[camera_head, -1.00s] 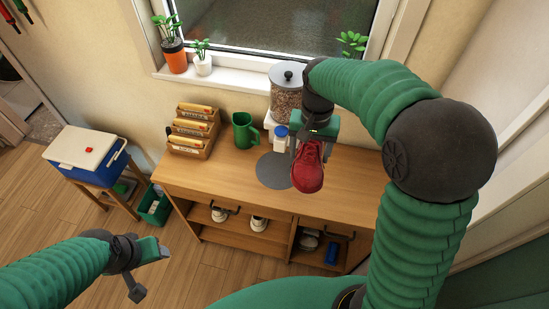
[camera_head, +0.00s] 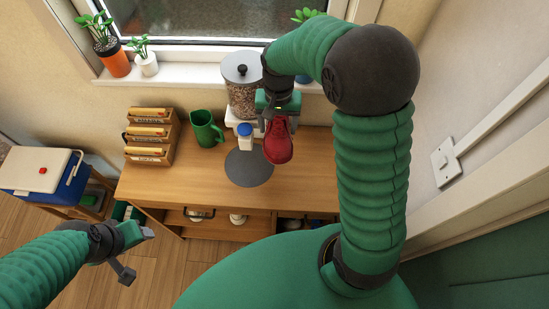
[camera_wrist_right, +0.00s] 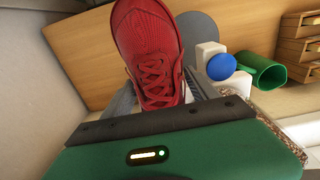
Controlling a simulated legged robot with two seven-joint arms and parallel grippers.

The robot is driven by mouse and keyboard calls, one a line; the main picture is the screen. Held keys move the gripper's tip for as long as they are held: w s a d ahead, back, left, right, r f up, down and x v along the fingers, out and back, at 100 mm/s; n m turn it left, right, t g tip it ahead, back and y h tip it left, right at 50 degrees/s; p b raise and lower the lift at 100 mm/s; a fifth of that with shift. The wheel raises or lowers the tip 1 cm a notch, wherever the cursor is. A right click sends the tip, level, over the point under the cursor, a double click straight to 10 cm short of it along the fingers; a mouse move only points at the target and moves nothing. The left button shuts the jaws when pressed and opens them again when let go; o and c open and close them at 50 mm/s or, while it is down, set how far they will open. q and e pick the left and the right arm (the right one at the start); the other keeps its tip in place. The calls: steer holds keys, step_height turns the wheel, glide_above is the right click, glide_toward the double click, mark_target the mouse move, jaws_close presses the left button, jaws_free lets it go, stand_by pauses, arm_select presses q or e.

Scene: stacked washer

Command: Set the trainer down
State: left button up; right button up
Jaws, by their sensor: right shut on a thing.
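The red trainer (camera_head: 278,141) is in my right gripper (camera_head: 277,118), which is shut on it over the wooden bench top (camera_head: 200,180). It hangs toe toward me, beside the right edge of the round grey mat (camera_head: 249,170). I cannot tell whether its sole touches the bench. In the right wrist view the trainer (camera_wrist_right: 148,45) shows its laces and toe, with the fingers partly hidden behind it. My left gripper (camera_head: 136,254) is at the lower left, in front of the bench, its jaws apart and empty.
Bare bench top lies left of the mat. A cool box (camera_head: 40,172) stands at the far left.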

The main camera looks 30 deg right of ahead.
steer(key=d+f, duration=0.1)
steer(key=f, duration=0.2)
steer(key=d+f, duration=0.1)
steer(key=f, duration=0.2)
steer(key=d+f, duration=0.1)
steer(key=f, duration=0.2)
steer(key=shift+w, duration=0.1)
jaws_close()
steer(key=f, duration=0.2)
steer(key=a+f, duration=0.1)
steer(key=f, duration=0.1)
steer(key=a+f, duration=0.1)
steer(key=f, duration=0.2)
steer(key=shift+p, duration=0.35)
steer(key=f, duration=0.2)
steer(key=d+f, duration=0.1)
steer(key=f, duration=0.2)
steer(key=shift+d+f, duration=0.1)
steer(key=shift+f, duration=0.15)
arm_select(q)
steer(key=shift+w+d+r, duration=0.15)
steer(key=shift+d+r, duration=0.15)
steer(key=shift+d, duration=0.25)
steer(key=shift+w+d+r, duration=0.15)
steer(key=shift+d+r, duration=0.15)
steer(key=shift+d, duration=0.25)
